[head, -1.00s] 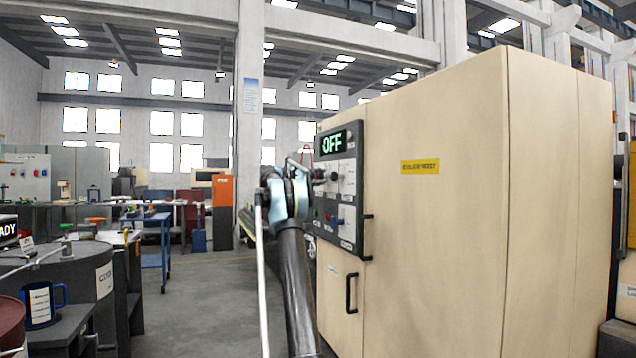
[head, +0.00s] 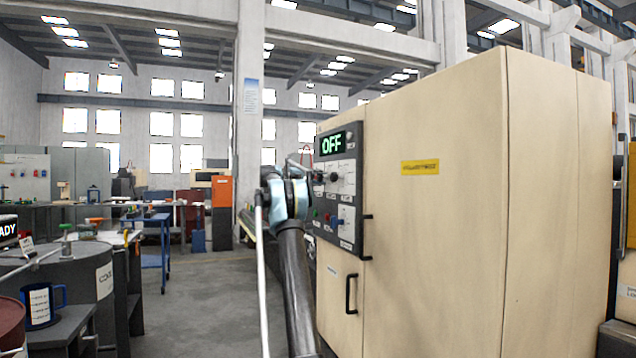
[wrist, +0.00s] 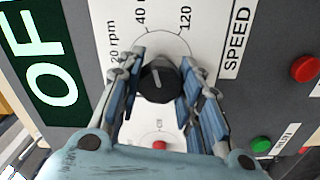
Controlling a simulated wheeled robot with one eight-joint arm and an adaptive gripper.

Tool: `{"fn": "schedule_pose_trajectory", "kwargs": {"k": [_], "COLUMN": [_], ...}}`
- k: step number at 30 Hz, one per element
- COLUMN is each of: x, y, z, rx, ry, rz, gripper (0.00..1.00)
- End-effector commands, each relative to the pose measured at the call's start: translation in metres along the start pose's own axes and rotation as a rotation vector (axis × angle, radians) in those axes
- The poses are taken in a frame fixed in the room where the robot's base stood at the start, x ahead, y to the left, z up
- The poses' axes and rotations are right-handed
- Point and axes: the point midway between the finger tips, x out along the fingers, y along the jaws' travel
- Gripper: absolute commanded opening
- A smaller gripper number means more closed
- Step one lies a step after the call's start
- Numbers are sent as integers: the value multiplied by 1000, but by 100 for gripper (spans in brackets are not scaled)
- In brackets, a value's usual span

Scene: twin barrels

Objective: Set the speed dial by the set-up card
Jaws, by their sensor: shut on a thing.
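The speed dial (wrist: 160,82) is a round black knob with a white pointer line, beside the printed word SPEED. In the wrist view its pointer is up and slightly left, toward the printed 40; a 20 rpm mark lies left and 120 right. My gripper (wrist: 160,95) has a blue-grey finger on each side of the knob and is shut on it. In the head view my gripper (head: 312,178) is at the dark control panel (head: 350,220) on the beige cabinet. The panel's display (head: 333,144) reads OFF. I cannot pick out the set-up card for certain.
A red button (wrist: 304,68) and a green button (wrist: 261,145) are near the dial. At left are a grey drum (head: 70,270) and a blue mug (head: 40,305) with a white label. Open floor lies between.

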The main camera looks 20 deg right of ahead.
Motion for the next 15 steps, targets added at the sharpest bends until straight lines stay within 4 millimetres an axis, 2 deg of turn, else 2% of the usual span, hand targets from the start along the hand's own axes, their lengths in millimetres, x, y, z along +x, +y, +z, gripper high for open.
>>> {"fn": "schedule_pose_trajectory", "kwargs": {"k": [14,15], "x": [0,0], "y": [-2,-2], "z": [0,0], "rx": [16,16], "ry": [0,0], "rz": [-4,-4], "gripper": [9,37]}}
